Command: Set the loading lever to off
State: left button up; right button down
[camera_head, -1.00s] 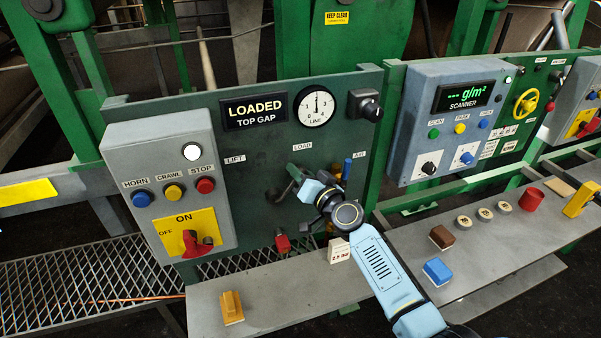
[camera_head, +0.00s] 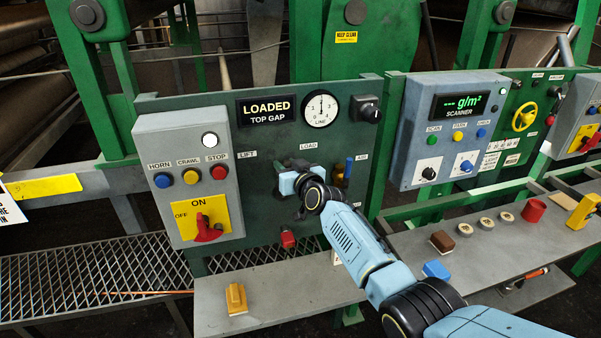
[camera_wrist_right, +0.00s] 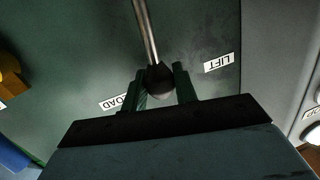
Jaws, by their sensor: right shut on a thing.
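The loading lever shows in the right wrist view as a bare metal rod (camera_wrist_right: 146,32) ending in a black ball knob (camera_wrist_right: 159,79). My right gripper (camera_wrist_right: 160,88) is shut on the knob, one green finger on each side. In the head view my right gripper (camera_head: 284,181) is at the dark green panel (camera_head: 265,125), below and between the LIFT label (camera_head: 247,155) and the LOAD label (camera_head: 308,147). It hides most of the lever there. The display (camera_head: 266,109) reads LOADED, TOP GAP. My left gripper is not in view.
A grey switch box (camera_head: 190,140) stands left of the lever. The scanner box (camera_head: 447,150) is to the right. A grey shelf (camera_head: 280,285) with small objects runs below.

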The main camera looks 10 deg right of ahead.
jog(key=shift+a+n+p, duration=0.35)
jog(key=shift+a+n, duration=0.15)
jog(key=shift+a, duration=0.05)
jog(key=c, duration=1.1)
grip_release()
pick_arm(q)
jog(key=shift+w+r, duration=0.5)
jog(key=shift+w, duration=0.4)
pick_arm(e)
jog(key=shift+s, duration=0.15)
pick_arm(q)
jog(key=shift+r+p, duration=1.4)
pick_arm(e)
jog(key=v, duration=1.3)
jog(key=shift+r, duration=0.2)
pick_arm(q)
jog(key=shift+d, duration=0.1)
pick_arm(e)
jog(key=shift+s, duration=0.1)
